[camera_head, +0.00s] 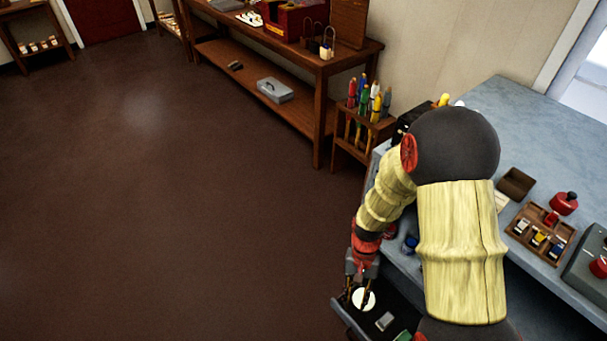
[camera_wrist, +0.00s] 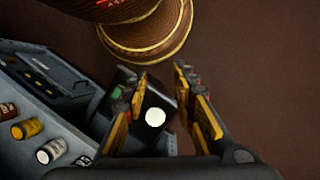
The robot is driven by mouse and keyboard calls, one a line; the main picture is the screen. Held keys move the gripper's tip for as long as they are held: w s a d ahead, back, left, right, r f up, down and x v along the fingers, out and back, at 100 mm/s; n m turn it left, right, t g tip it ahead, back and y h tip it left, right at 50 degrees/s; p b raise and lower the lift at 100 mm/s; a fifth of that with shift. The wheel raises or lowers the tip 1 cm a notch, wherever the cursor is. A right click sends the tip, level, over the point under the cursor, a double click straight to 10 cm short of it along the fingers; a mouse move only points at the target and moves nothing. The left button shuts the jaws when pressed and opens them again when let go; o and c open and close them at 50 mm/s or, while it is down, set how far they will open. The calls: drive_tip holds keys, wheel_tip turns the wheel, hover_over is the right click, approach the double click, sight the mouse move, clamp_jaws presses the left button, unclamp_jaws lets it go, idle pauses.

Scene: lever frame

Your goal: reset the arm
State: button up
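My arm reaches down over the front edge of the blue-grey workbench (camera_head: 520,110). My gripper (camera_head: 360,299) is at the arm's low end, above an open dark drawer (camera_head: 350,322). In the wrist view my gripper (camera_wrist: 163,88) has its two yellow-padded fingers spread apart, with nothing held between them. A white round disc (camera_head: 363,299) lies in the drawer below the fingers; it also shows in the wrist view (camera_wrist: 155,117). I cannot tell how far above the disc the fingertips are. My arm hides part of the workbench.
The drawer also holds a small grey block (camera_head: 385,321) and a green item (camera_head: 403,337). On the bench are a wooden tray of small bottles (camera_head: 540,237) and a red knobbed object (camera_head: 564,204). A wooden shelf (camera_head: 290,100) stands behind. The brown floor at left is clear.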

drive_tip(key=s+d+r+n+t, duration=0.1)
drive_tip(key=s+r+t, duration=0.1)
drive_tip(key=r, duration=1)
drive_tip(key=s+d+r+n+t, duration=0.1)
drive_tip(key=r+t, duration=0.3)
drive_tip(key=r, duration=0.9)
drive_tip(key=s+d+r+n+t, duration=0.1)
drive_tip(key=s+r+t, duration=0.2)
drive_tip(key=r, duration=1)
drive_tip(key=shift+s+d+r+t, duration=0.2)
drive_tip(key=shift+d+t, duration=0.15)
drive_tip(key=shift+t, duration=0.05)
